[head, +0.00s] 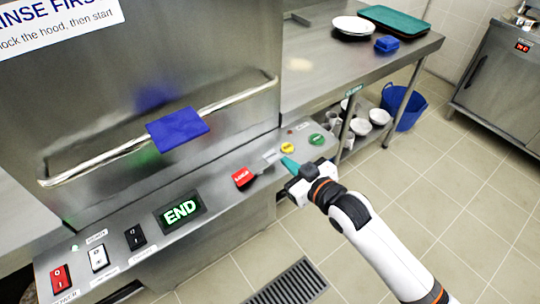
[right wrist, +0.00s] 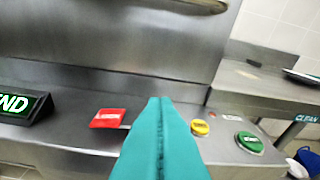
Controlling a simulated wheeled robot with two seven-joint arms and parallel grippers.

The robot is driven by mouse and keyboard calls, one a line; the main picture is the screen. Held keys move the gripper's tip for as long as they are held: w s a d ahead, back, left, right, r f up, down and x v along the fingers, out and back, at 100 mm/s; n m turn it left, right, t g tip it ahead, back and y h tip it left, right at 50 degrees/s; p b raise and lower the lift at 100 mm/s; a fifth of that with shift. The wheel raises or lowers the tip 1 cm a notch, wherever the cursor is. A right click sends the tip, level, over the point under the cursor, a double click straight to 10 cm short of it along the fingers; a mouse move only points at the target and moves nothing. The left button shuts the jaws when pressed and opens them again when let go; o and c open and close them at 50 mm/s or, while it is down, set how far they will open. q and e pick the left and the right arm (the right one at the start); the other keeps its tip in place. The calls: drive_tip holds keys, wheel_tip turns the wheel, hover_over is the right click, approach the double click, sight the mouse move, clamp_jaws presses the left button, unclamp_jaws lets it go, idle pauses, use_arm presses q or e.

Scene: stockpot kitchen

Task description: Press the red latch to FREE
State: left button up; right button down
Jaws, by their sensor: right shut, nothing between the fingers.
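The red latch (head: 243,177) sits on the steel front panel of the machine, right of the END display; its small lettering is too blurred to read. It also shows in the right wrist view (right wrist: 107,118), left of my fingertips. My right gripper (head: 289,163) has teal fingers shut together with nothing between them. In the head view it hovers right of the latch, apart from it, near the yellow button. In the right wrist view the shut fingers (right wrist: 160,102) point toward the panel. My left gripper is not in view.
The panel also holds a green END display (head: 181,209), yellow (head: 287,148) and green (head: 316,139) buttons, and several rocker switches. A hood handle bar (head: 100,160) with a blue plate (head: 177,129) runs above. A side table (head: 330,70) carries plates and trays.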

hover_over(272, 159)
drive_tip(key=a, duration=0.2)
drive_tip(key=shift+s+d+f+p, duration=0.15)
drive_tip(key=shift+f, duration=0.45)
drive_tip(key=shift+s+d+f+p, duration=0.1)
drive_tip(key=shift+s+f+p, duration=0.05)
drive_tip(key=shift+f, duration=0.45)
drive_tip(key=f, duration=0.2)
drive_tip(key=shift+d+f, duration=0.3)
drive_tip(key=shift+f, duration=0.1)
drive_tip(key=shift+d+f, duration=0.1)
drive_tip(key=shift+f, duration=0.5)
drive_tip(key=shift+d, duration=0.1)
drive_tip(key=shift+w+d+f+m, duration=0.1)
drive_tip(key=shift+w+f+m, duration=0.05)
drive_tip(key=shift+m, duration=0.15)
drive_tip(key=shift+w+d+f+m+y+b, duration=0.1)
drive_tip(key=shift+d+f+m+y+b, duration=0.1)
drive_tip(key=shift+f+m+y+b, duration=0.35)
drive_tip(key=shift+w+d+f+m, duration=0.1)
drive_tip(key=shift+w+d+m, duration=0.05)
drive_tip(key=shift+m, duration=0.1)
